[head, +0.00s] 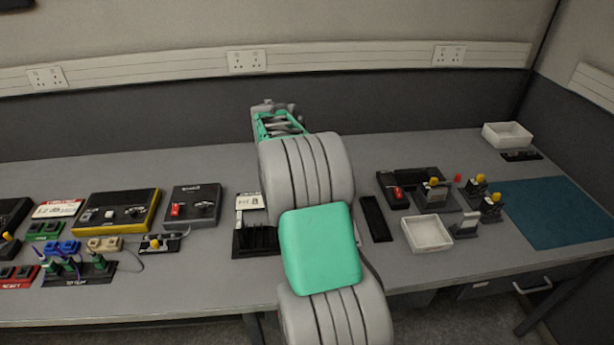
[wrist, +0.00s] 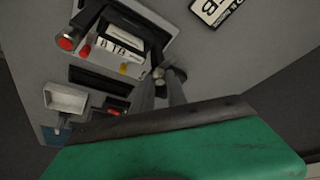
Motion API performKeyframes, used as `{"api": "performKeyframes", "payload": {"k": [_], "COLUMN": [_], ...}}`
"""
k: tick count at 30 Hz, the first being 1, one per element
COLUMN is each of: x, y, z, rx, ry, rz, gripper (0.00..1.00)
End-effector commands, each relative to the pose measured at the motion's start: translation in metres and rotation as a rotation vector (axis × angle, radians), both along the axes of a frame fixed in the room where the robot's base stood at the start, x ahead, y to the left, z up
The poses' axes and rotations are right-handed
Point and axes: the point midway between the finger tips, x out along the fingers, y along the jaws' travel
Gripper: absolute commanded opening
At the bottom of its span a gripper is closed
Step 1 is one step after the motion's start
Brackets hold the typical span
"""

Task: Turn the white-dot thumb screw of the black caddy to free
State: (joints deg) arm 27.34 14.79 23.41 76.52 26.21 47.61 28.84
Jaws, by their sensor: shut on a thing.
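The black caddy (wrist: 152,30) holds white cards with black lettering in the wrist view. In the head view the left part of a black slotted caddy (head: 247,242) shows, and my arm covers the rest. My gripper (wrist: 163,78) is at a corner of the caddy in the wrist view, its fingers closed on a small pale knob, the thumb screw (wrist: 158,73). The fingers cover much of it, and I cannot make out its white dot or which way it points. A red knob (wrist: 66,43) and a small yellow spot (wrist: 123,68) show elsewhere on the caddy. The head view hides my fingertips.
A black strip (head: 375,218), a white tray (head: 427,246) and a black device with a red switch (head: 399,193) stand to the right. A teal mat (head: 555,212) lies farther right. Several control boxes, including a yellow-edged one (head: 117,210), stand left. A lettered plate (wrist: 222,9) lies near the caddy.

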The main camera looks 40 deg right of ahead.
Motion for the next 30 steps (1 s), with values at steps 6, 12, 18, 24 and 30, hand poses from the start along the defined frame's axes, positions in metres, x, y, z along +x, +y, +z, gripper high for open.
{"api": "performKeyframes", "payload": {"k": [6,12,18,24,30], "x": [0.0008,0.0007,0.0007,0.0006,0.0005], "y": [-0.0001,0.0000,0.0000,0.0001,0.0001], "z": [0.0007,0.0006,0.0006,0.0004,0.0001], "rx": [-0.001,-0.001,-0.001,0.000,0.000], "ry": [-0.001,-0.002,-0.001,-0.001,0.000], "rz": [-0.033,-0.037,-0.036,-0.036,-0.036], "gripper": [0.00,0.00,0.19,0.36,0.40]}}
